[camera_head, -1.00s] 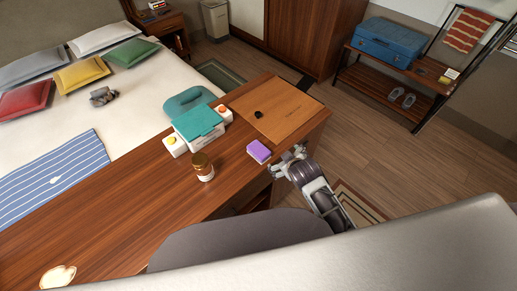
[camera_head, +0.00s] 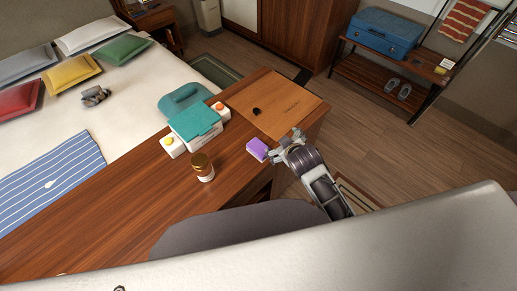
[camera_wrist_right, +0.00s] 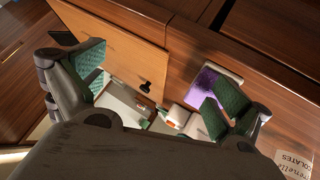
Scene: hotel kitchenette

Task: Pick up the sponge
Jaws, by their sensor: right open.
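The purple sponge (camera_head: 257,148) lies on the brown wooden desk, near its front edge. My right gripper (camera_head: 286,146) is open just right of the sponge, by the desk edge. In the right wrist view, the sponge (camera_wrist_right: 201,84) is partly hidden behind the green-padded right finger. The space between the fingers (camera_wrist_right: 158,82) holds nothing; the desk and things behind show through it. I cannot tell whether a finger touches the sponge. My left gripper is not in view.
A brown jar (camera_head: 203,173) stands left of the sponge. A teal box (camera_head: 195,122) sits behind, between white blocks with yellow (camera_head: 172,146) and orange (camera_head: 220,112) tops. A tan board (camera_head: 281,104) with a small black object (camera_head: 256,111) covers the far desk end.

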